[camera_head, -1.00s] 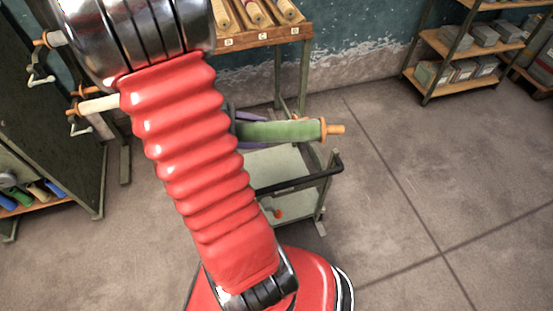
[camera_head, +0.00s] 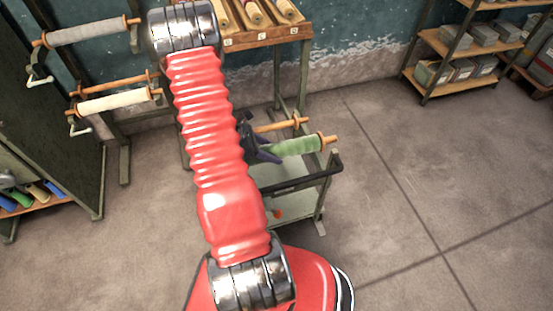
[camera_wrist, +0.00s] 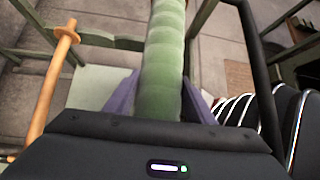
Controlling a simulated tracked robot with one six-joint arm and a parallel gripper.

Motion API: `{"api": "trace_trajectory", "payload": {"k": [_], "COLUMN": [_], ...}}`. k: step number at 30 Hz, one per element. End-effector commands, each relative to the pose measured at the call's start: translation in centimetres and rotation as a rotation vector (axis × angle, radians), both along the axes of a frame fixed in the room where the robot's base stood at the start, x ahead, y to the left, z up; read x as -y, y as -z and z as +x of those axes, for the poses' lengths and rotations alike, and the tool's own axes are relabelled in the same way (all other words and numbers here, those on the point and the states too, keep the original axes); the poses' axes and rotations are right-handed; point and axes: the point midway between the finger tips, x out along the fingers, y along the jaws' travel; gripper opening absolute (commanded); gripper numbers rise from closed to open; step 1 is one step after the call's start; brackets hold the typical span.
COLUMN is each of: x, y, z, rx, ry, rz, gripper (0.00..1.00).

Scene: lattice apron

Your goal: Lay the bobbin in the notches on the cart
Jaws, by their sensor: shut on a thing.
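The green bobbin (camera_head: 297,147) has an orange end and lies across the upper part of the cart (camera_head: 296,204). In the wrist view the bobbin (camera_wrist: 163,60) runs away from me between the purple fingers of my gripper (camera_wrist: 163,92), which is shut on it. In the head view my gripper (camera_head: 266,154) is partly hidden behind my red arm. The bobbin crosses above a grey-green rail of the cart (camera_wrist: 112,42); I cannot tell whether it touches the notches. Its near end is hidden.
A bare orange spindle (camera_head: 280,125) lies beside the bobbin, also at left in the wrist view (camera_wrist: 51,85). The cart has a dark handle (camera_head: 305,180). A rack with wrapped rollers (camera_head: 115,103) stands at left, a bobbin shelf (camera_head: 262,38) behind. The floor at right is clear.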

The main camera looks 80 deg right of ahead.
Motion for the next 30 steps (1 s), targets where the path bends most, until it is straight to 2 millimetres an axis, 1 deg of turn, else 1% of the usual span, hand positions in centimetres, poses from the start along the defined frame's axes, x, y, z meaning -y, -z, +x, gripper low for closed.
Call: {"api": "trace_trajectory", "payload": {"k": [1,3,6,9,13,25,30], "x": [0.2,0.4,0.6,0.8,0.9,0.8,0.8], "y": [1.1,2.4,4.0,4.9,5.4,5.5,6.1], "z": [-0.3,-0.7,-1.2,-1.4,-1.5,-1.5,-1.5], "rx": [-0.013,-0.029,-0.048,-0.06,-0.065,-0.065,-0.065], "ry": [-0.006,-0.018,-0.032,-0.041,-0.046,-0.047,-0.047], "rz": [0.022,0.051,0.083,0.103,0.111,0.112,0.113], "gripper": [0.12,0.12,0.12,0.12,0.12,0.12,0.12]}}
